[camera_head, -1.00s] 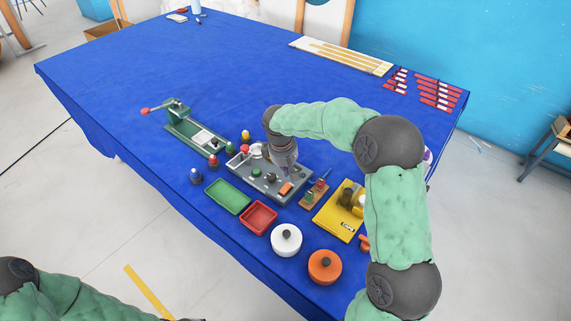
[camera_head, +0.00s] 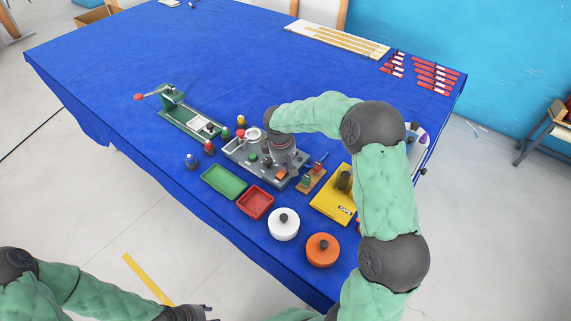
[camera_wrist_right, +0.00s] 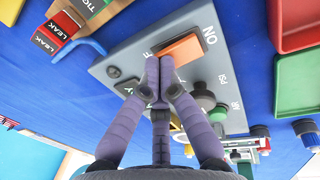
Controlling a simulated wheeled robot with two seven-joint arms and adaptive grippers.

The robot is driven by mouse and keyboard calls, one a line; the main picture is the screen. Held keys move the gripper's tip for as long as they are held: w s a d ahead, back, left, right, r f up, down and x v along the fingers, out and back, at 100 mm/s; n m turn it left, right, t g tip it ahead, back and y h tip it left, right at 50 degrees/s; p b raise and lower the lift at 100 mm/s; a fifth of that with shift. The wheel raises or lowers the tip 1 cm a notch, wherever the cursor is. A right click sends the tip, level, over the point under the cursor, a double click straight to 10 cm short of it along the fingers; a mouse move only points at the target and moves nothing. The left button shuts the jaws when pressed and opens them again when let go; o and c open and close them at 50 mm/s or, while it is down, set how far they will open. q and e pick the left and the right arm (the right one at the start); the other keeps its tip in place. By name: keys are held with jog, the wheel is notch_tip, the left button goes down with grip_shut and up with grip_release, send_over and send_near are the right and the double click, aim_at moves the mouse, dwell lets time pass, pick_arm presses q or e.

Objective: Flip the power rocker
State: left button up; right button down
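The orange power rocker (camera_wrist_right: 181,48) sits on the grey panel (camera_wrist_right: 122,62) in the right wrist view, with printed letters at its ends. In the head view the rocker (camera_head: 281,174) shows as a small orange patch at the panel's near right end. My right gripper (camera_wrist_right: 160,66) has its purple fingers drawn together with nothing visible between them. Its fingertips are at the rocker's edge; I cannot tell whether they touch. In the head view the right gripper (camera_head: 282,162) is over the panel. My left gripper (camera_head: 190,313) is at the bottom edge, away from the table; its fingers are unclear.
A green tray (camera_head: 224,196), a red tray (camera_head: 256,215), a white pot (camera_head: 284,238) and an orange pot (camera_head: 322,262) stand in front of the panel. A yellow board (camera_head: 331,209) is to the right, a green press (camera_head: 172,98) behind left. The far-left table is clear.

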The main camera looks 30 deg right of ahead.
aim_at(282, 174)
jog(key=shift+d+y+p, duration=0.15)
jog(key=shift+y+p, duration=0.15)
jog(key=shift+p, duration=0.6)
jog(key=shift+w+f, duration=0.1)
jog(key=shift+f, duration=0.15)
jog(key=shift+a, duration=0.2)
jog(key=shift+s+a+r, duration=0.25)
jog(key=shift+s+a, duration=0.1)
jog(key=shift+a, duration=0.2)
jog(key=shift+r, duration=0.3)
jog(key=r+p, duration=0.1)
jog(key=r, duration=0.1)
jog(key=r+p, duration=0.1)
jog(key=shift+a+r+p, duration=0.3)
notch_tip(282, 174, up, 10)
jog(key=a, duration=0.1)
jog(key=shift+s+a+f+p, duration=0.2)
jog(key=shift+s+a+p, duration=0.1)
jog(key=shift+s+p, duration=0.15)
